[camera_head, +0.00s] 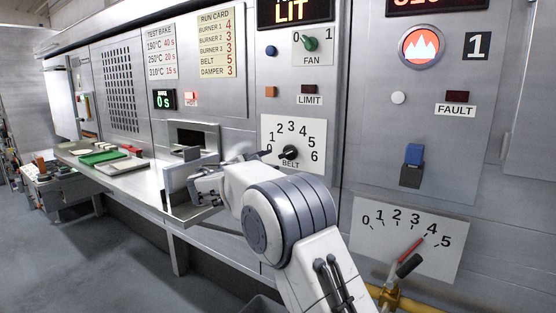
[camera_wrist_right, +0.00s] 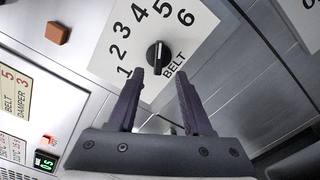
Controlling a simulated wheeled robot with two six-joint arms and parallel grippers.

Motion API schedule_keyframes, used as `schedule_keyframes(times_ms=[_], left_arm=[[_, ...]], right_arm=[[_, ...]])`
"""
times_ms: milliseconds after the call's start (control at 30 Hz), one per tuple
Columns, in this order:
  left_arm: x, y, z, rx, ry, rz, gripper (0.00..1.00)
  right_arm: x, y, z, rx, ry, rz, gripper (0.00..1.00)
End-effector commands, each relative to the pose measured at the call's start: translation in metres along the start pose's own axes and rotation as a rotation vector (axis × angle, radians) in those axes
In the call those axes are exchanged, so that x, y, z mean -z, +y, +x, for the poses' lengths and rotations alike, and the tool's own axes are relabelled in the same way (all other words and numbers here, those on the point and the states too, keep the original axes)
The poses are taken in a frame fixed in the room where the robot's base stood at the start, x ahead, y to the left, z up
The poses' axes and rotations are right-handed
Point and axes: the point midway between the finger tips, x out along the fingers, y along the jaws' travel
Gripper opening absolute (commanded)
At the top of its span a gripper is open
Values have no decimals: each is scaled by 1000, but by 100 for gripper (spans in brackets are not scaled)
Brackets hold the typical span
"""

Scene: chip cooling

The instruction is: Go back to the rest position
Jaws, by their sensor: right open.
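My right gripper (camera_head: 264,154) reaches in from the lower middle of the head view, close to the belt dial plate (camera_head: 312,133). In the right wrist view its two dark fingers (camera_wrist_right: 160,74) stand apart with nothing between them. The black belt knob (camera_wrist_right: 158,56) is just beyond the fingertips and looks apart from them. The knob also shows in the head view (camera_head: 290,153), right of the fingertips; its exact setting is hard to read. My left gripper is in neither view.
A metal tray-like ledge (camera_head: 190,215) juts out below the right hand. A bench with a green tray (camera_head: 100,158) lies at left. A red-pointer lever (camera_head: 411,247) and blue switch (camera_head: 414,154) are at right. Open grey floor (camera_head: 90,260) is at lower left.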

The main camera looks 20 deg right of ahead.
Motion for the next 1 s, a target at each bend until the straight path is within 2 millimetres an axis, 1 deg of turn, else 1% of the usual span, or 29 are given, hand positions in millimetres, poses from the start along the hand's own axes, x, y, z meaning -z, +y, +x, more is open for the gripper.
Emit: schedule_keyframes(times_ms=[33,133,267,533,633,667,767,800,867,900,967,1000], left_arm=[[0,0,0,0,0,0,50],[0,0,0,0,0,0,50],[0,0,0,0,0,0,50],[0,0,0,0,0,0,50],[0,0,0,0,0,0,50],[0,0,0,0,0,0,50],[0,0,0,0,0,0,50],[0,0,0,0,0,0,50],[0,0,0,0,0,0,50],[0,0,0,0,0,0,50],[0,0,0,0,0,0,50],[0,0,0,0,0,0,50]], right_arm=[[0,0,-7,0,1,0,50],[0,0,-16,1,1,1,50],[-1,0,-20,1,-1,1,50],[0,-1,-21,5,2,2,50],[-1,-11,-30,53,38,14,50],[-1,-18,-36,82,59,22,50],[-2,-53,-69,235,156,58,50],[-5,-73,-88,316,202,79,50],[-10,-104,-121,446,272,112,50],[-14,-125,-144,532,313,133,50],[-22,-156,-178,658,365,166,50],[-28,-175,-201,742,394,188,50]])
